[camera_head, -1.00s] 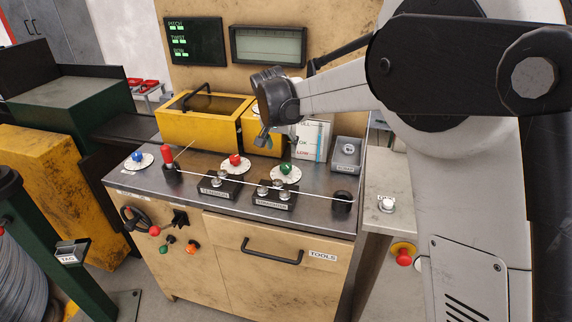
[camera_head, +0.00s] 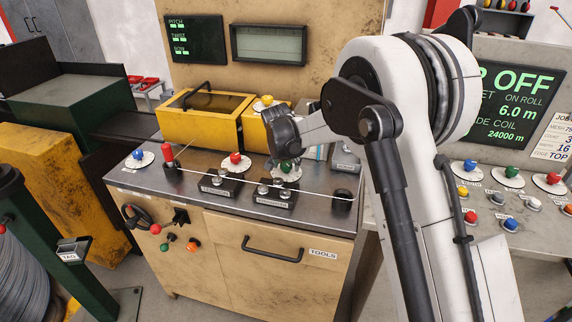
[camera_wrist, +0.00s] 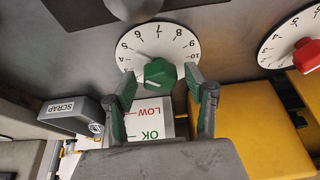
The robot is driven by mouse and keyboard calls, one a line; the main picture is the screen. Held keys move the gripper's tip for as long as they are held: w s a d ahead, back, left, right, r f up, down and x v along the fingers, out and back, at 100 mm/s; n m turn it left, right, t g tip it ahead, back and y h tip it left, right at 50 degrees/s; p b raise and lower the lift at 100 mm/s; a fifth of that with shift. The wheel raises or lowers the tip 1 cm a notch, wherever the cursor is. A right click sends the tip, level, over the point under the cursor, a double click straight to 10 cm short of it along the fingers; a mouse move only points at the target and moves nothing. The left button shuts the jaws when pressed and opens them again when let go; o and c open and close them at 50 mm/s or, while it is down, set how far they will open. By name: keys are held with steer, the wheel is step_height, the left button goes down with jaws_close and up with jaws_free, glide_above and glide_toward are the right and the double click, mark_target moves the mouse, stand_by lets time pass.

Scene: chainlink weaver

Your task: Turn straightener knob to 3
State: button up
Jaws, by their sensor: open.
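A green knob (camera_head: 286,167) sits on a white numbered dial on the steel bench top. In the wrist view the green knob (camera_wrist: 160,72) is between the two fingertips of my open gripper (camera_wrist: 161,80), with a gap visible on the left side. The dial (camera_wrist: 158,40) shows numbers from about 4 to 10 on its far side. In the head view my gripper (camera_head: 283,153) is directly above the green knob. I cannot read which knob is labelled straightener.
A red knob (camera_head: 235,158) and a blue knob (camera_head: 138,154) stand on dials to the left. Black roller blocks (camera_head: 270,200) and a taut wire lie in front. A yellow box (camera_head: 205,118) stands behind. The scrap box (camera_wrist: 70,115) is close beside.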

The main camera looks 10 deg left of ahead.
steer(key=c, duration=1.1)
steer(key=shift+n+b, duration=0.3)
steer(key=shift+f+n+y+b, duration=0.1)
steer(key=shift+n+y+b, duration=0.4)
steer(key=shift+n+b, duration=0.3)
steer(key=n+y+b, duration=0.1)
steer(key=n, duration=0.1)
steer(key=shift+d+n, duration=0.1)
steer(key=shift+n, duration=0.3)
steer(key=n+y+b, duration=0.1)
steer(key=n, duration=0.1)
steer(key=n+g+b, duration=0.1)
steer(key=n, duration=0.2)
steer(key=shift+n+y+b, duration=0.3)
steer(key=shift+y+b, duration=0.05)
steer(key=shift+y, duration=0.05)
steer(key=shift+g, duration=0.3)
